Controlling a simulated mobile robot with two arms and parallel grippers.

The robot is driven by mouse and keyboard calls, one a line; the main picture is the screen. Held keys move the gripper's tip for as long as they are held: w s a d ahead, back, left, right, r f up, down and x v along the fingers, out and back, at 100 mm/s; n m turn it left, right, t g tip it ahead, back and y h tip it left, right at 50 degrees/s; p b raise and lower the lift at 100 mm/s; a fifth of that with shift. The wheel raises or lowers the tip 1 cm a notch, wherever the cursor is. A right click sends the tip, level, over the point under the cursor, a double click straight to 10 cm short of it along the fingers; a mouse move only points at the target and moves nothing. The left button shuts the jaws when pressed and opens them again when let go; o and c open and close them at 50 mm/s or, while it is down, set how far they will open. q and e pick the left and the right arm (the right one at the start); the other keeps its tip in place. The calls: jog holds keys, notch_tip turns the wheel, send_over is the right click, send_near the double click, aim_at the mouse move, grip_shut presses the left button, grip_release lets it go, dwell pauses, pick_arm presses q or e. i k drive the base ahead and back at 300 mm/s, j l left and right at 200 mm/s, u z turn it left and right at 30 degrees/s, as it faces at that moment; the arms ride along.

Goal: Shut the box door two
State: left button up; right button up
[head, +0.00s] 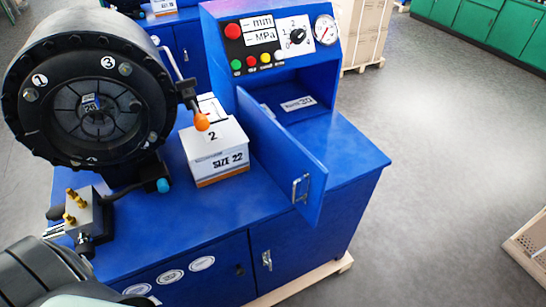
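A blue door (272,152) with a silver handle (300,188) stands open at the control box, swung out over the bench top. It leaves the recess (300,90) under the control panel open, and a label reading 30 (298,104) shows inside. Left of the door is a white box (216,152) marked 2 and SIZE 22, on the blue bench. No door in view clearly carries the number two. Neither gripper is in view; only a dark part of my own arm shows at the bottom left.
A black crimping head (88,95) stands left on the bench, with an orange-tipped lever (201,121) above the white box. A lower cabinet door with a handle (267,260) is shut.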

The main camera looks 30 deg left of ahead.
aim_at(301, 179)
jog(key=l+u, duration=0.65)
jog(key=u, duration=0.15)
jog(key=l+u, duration=0.45)
jog(key=j, duration=0.15)
